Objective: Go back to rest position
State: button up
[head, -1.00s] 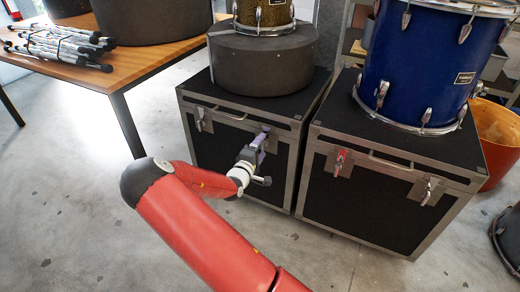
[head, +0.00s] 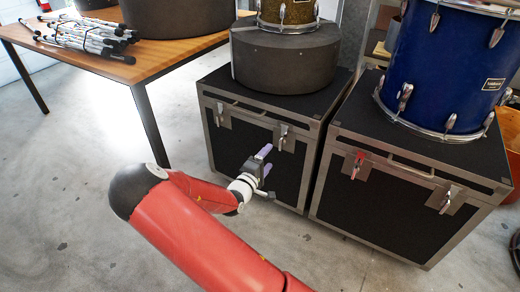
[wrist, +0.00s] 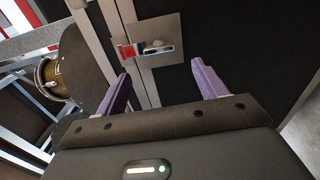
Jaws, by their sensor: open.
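The far case (head: 245,160) is black with metal edges and stands left of the near one. Its right latch (head: 282,137) is a silver lever on a plate on the front face. In the wrist view this latch (wrist: 158,48) shows a red patch at one end and a silver lever lying along the plate. My gripper (head: 266,160) is open and empty, just below and in front of this latch. In the wrist view its purple fingers (wrist: 160,72) stand apart, short of the plate. No contact with the latch shows.
The far case's left latch (head: 220,117) is silver. The right case (head: 385,205) has a red-faced latch (head: 357,163) and a silver latch (head: 447,200), with a blue drum (head: 440,70) on top. A wooden table (head: 160,55) stands left. Floor is clear in front.

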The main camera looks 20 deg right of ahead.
jog(key=s+a+r+m+g+y, duration=0.3)
jog(key=s+a+r+m+y, duration=0.5)
jog(key=a+r+y, duration=0.6)
jog(key=s+d+r+g, duration=0.1)
jog(key=s+r, duration=0.3)
jog(key=s, duration=0.7)
jog(key=s+d+r+g, duration=0.1)
jog(key=s+r, duration=0.2)
jog(key=s, duration=0.8)
jog(key=shift+s+d+r, duration=0.2)
jog(key=shift+s+r, duration=0.2)
